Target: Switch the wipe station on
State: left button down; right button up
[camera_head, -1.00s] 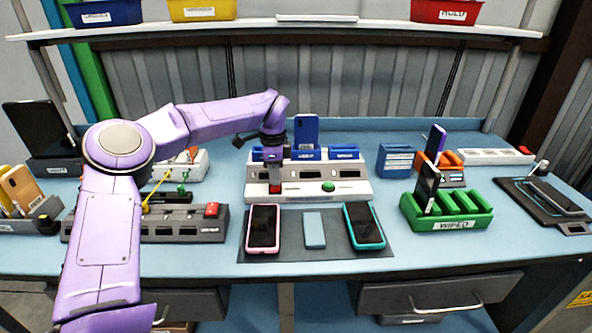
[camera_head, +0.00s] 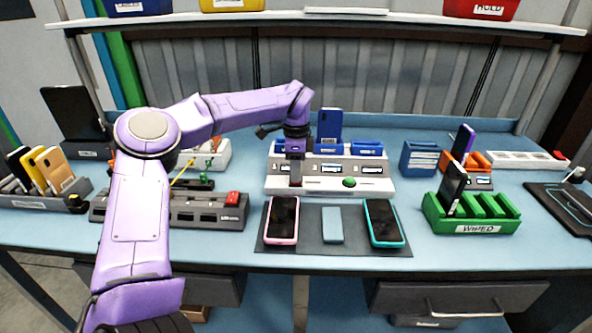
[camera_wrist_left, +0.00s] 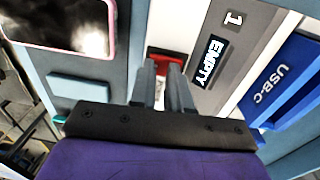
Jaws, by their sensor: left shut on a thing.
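The wipe station (camera_head: 378,187) is a white and grey box with blue slots on top, in the middle of the bench. Its small displays are lit in the head view, and one reads EMPTY in the wrist view (camera_wrist_left: 209,62). A green button (camera_head: 349,183) sits on its front. My left gripper (camera_head: 296,182) is at the front left of the station, pointing down. In the wrist view its fingers (camera_wrist_left: 164,72) are closed at the red switch (camera_wrist_left: 168,54), which they partly hide. A blue phone (camera_head: 329,124) stands in the station. My right gripper is out of view.
A dark mat (camera_head: 334,249) in front holds a pink phone (camera_head: 282,220), a light blue block (camera_head: 332,225) and a teal phone (camera_head: 384,222). A green WIPED rack (camera_head: 478,226) is at the right. A grey strip with a red switch (camera_head: 232,198) is at the left.

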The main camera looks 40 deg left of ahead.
pick_arm(q)
jog(key=shift+s+d+f, duration=0.15)
jog(key=shift+s+f, duration=0.15)
jog(key=shift+f, duration=0.2)
jog(key=shift+w+r+p, duration=0.1)
jog(key=shift+r+p, duration=0.2)
jog(key=r, duration=0.1)
jog(key=r+p, duration=0.2)
jog(key=shift+w+r, duration=0.25)
jog(key=shift+r, duration=0.1)
notch_tip(320, 180, up, 11)
jog(key=shift+w+a, duration=0.25)
jog(key=shift+a, duration=0.2)
jog(key=shift+f, duration=0.2)
